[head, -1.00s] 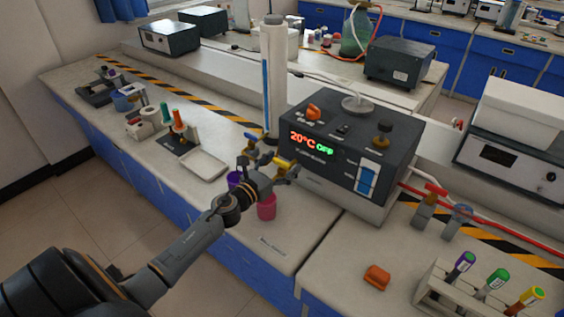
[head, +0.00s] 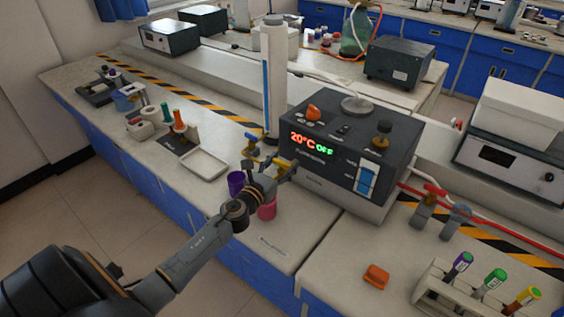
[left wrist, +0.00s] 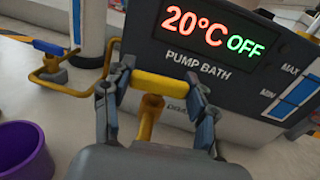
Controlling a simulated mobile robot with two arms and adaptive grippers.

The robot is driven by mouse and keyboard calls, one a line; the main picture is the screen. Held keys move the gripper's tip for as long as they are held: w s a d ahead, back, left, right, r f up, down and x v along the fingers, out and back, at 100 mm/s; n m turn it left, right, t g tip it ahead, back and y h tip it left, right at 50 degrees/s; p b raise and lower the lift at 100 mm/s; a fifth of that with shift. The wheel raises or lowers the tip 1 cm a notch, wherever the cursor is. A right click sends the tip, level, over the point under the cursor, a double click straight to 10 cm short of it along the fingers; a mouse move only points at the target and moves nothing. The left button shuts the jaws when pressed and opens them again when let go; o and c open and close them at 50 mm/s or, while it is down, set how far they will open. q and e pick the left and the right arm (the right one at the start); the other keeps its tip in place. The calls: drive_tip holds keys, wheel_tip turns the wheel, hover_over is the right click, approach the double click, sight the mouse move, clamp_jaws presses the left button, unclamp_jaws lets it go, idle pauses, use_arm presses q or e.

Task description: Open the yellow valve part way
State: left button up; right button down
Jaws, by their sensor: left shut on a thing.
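The yellow valve (head: 281,162) stands in front of the dark pump bath (head: 350,145). Its yellow bar handle (left wrist: 166,86) lies nearly level in the left wrist view, tipped slightly down to the right, above a yellow stem. My left gripper (head: 275,170) is shut on this handle, with one finger at each end of the bar. In the left wrist view the gripper (left wrist: 160,92) shows a finger on either side. The valve's base is partly hidden by the gripper. My right gripper is in no view.
A blue-handled valve (left wrist: 52,48) on yellow pipe stands just left. A purple cup (head: 236,182) and a pink cup (head: 267,209) stand close to my left arm. A tall white column (head: 273,80) rises behind. An orange block (head: 376,276) lies on the bench front.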

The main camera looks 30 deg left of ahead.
use_arm(q)
drive_tip(key=n+y, duration=0.2)
drive_tip(key=y, duration=0.1)
drive_tip(key=n+g+y+p, duration=0.1)
drive_tip(key=n+y, duration=0.1)
drive_tip(key=y, duration=0.1)
drive_tip(key=shift+d, duration=0.1)
drive_tip(key=shift+n+g+y+b, duration=0.3)
drive_tip(key=shift+n+g+y, duration=1.3)
drive_tip(key=shift+y, duration=0.8)
drive_tip(key=shift+n+y, duration=0.3)
drive_tip(key=shift+n, duration=0.1)
drive_tip(key=o, duration=1.2)
drive_tip(key=shift+c, duration=0.2)
drive_tip(key=shift+s+d, duration=0.15)
drive_tip(key=shift+s, duration=0.15)
drive_tip(key=v, duration=1.1)
